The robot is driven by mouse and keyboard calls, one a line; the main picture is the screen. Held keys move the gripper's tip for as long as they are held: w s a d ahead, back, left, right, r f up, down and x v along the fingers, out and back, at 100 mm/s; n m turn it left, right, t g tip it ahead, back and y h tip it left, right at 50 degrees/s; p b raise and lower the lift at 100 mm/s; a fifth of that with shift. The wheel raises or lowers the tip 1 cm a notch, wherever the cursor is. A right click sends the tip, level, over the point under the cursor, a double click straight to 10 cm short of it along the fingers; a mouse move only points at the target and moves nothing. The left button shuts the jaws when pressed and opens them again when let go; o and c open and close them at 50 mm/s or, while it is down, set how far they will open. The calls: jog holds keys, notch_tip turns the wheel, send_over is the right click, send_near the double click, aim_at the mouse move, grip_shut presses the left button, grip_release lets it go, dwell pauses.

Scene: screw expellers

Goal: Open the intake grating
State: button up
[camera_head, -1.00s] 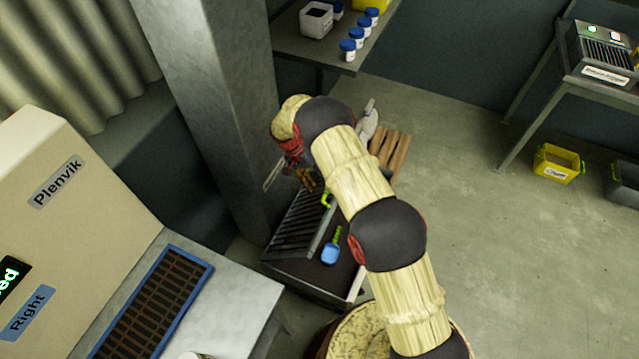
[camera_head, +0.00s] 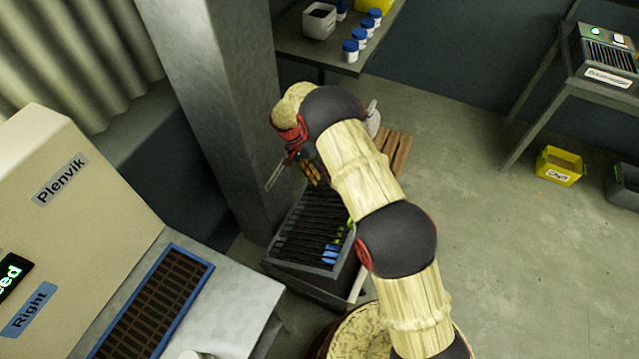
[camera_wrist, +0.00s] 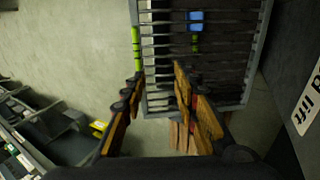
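The intake grating (camera_head: 305,235) is a grey frame with dark parallel bars, lying over the box in the head view. It fills the upper middle of the wrist view (camera_wrist: 222,55). Its green handle (camera_wrist: 136,50) is on the edge at left there. A blue scoop (camera_wrist: 196,20) with a green grip shows through the bars. My gripper (camera_wrist: 160,78) is open and empty, its orange-padded fingers apart near the grating's corner. The handle is ahead of the left finger, with no grip on it. In the head view my arm partly hides the gripper (camera_head: 312,172).
A grey pillar (camera_head: 215,110) stands close beside the box; a sign partly reading "lift" (camera_wrist: 305,108) shows at right in the wrist view. A wooden pallet (camera_head: 397,150) lies behind my arm. A tub (camera_head: 365,335) stands in front.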

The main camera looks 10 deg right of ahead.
jog(key=shift+d+r, duration=0.15)
jog(key=shift+r, duration=2.45)
jog(key=s+n+y, duration=0.1)
jog(key=s+n, duration=0.4)
jog(key=s, duration=0.2)
jog(key=s+d+r+t+y, duration=0.1)
jog(key=s+d+r+t, duration=0.1)
jog(key=s+r, duration=0.7)
jog(key=s+d+r+n+t+y, duration=0.1)
jog(key=s+d+r+t, duration=0.2)
jog(key=s+r, duration=0.6)
jog(key=s+d+r+t+y, duration=0.1)
jog(key=s+d+r+t, duration=0.1)
jog(key=s+r, duration=0.8)
notch_tip(320, 180, up, 8)
jog(key=shift+d+r+n+t, duration=0.1)
jog(key=shift+d+n+t, duration=0.3)
jog(key=shift+t, duration=0.4)
